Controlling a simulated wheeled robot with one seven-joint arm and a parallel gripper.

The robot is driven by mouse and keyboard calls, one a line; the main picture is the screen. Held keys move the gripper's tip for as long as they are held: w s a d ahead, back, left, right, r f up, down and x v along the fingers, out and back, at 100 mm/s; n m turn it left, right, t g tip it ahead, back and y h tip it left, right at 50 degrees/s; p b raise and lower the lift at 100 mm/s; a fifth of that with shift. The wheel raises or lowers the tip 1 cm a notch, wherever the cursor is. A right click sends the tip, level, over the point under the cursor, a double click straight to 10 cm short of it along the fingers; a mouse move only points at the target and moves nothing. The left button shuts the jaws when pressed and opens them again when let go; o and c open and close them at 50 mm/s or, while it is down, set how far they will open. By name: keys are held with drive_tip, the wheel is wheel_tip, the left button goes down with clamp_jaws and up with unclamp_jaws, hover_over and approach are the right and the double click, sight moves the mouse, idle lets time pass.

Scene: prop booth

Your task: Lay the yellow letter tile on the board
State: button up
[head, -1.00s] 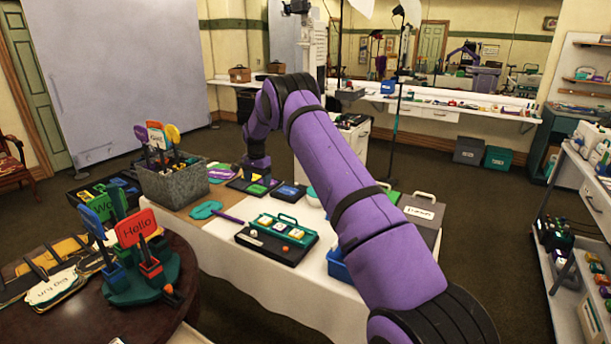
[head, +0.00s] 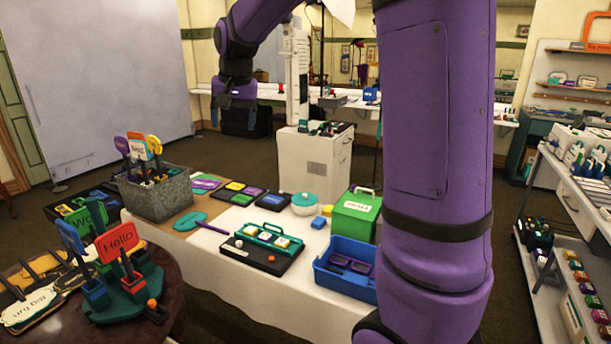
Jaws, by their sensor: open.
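A small yellow piece (head: 327,210) stands beside a blue one. I cannot tell which yellow piece is the letter tile.
A grey bin of signs (head: 155,197) stands at the table's left end. A blue tray (head: 346,282), a green box (head: 355,216) and a white round pot (head: 304,204) stand to the right. A round table with signs (head: 170,300) is at front left.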

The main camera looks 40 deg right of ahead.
drive_tip(key=s+a+r+n+t, duration=0.1)
drive_tip(key=s+a+r+n, duration=0.1)
drive_tip(key=s, duration=0.6)
drive_tip(key=s+a+r+n, duration=0.1)
drive_tip(key=s+a, duration=0.1)
drive_tip(key=s, duration=0.6)
drive_tip(key=s+a+f+n, duration=0.1)
drive_tip(key=s+f, duration=0.1)
drive_tip(key=s, duration=0.6)
drive_tip(key=s+a+f+n+t, duration=0.1)
drive_tip(key=s+f+n, duration=0.1)
drive_tip(key=s, duration=0.5)
drive_tip(key=shift+s+a+f, duration=0.25)
drive_tip(key=shift+s+f, duration=0.1)
